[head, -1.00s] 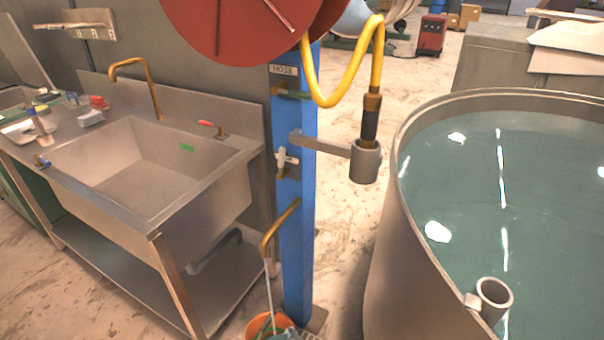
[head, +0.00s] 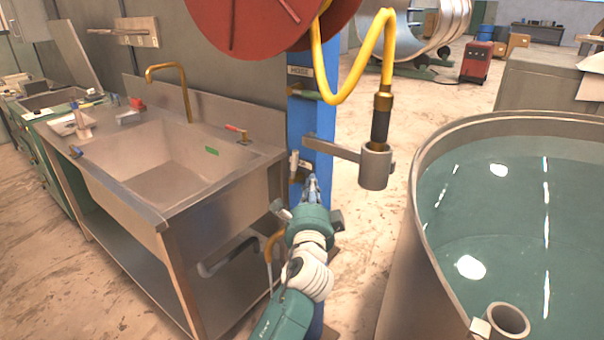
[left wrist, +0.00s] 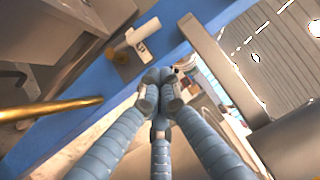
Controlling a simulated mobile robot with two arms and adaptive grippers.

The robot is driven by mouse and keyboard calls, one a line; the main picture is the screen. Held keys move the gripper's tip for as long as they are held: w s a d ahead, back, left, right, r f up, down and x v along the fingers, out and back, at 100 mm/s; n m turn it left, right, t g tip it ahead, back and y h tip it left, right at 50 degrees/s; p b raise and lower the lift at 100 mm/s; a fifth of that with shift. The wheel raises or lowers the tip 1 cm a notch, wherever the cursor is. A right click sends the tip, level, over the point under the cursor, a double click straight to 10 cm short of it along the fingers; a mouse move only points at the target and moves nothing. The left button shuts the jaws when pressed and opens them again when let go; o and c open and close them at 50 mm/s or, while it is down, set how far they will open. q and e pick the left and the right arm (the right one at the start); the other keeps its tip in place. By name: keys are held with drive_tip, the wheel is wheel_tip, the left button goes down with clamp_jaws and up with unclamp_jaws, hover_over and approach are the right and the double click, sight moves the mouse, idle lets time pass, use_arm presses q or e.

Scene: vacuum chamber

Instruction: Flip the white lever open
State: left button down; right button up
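The white lever (head: 294,162) is on the blue post (head: 318,152), below the hose label. It also shows in the left wrist view (left wrist: 146,31), seated on a small brass fitting (left wrist: 123,57). My left gripper (head: 312,183) is in front of the post, just below and right of the lever in the head view. In the left wrist view its fingertips (left wrist: 160,86) are drawn together with nothing seen between them. They appear apart from the lever, which lies above and left of them there. My right gripper is in neither view.
A grey bracket (head: 375,168) holds the yellow hose's nozzle (head: 381,118) right of the post. A red reel (head: 262,22) hangs above. A steel sink (head: 168,165) stands left, and a round water tank (head: 425,235) stands right. A brass pipe (left wrist: 50,109) runs beside the post.

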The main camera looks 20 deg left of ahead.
sight(296, 161)
use_arm(q)
drive_tip(key=w+a, duration=0.4)
drive_tip(key=w, duration=0.1)
drive_tip(key=shift+r, duration=0.35)
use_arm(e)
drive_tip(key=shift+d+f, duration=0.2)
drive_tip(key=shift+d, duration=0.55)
use_arm(q)
drive_tip(key=shift+w, duration=0.1)
drive_tip(key=a+p, duration=0.1)
drive_tip(key=p, duration=0.1)
drive_tip(key=a+r+n+g+p, duration=0.1)
drive_tip(key=p, duration=0.2)
drive_tip(key=shift+w+r+n, duration=0.1)
drive_tip(key=shift+w+n, duration=0.2)
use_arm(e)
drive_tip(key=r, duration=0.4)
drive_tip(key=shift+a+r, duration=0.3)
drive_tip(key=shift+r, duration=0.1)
use_arm(q)
drive_tip(key=shift+f, duration=0.2)
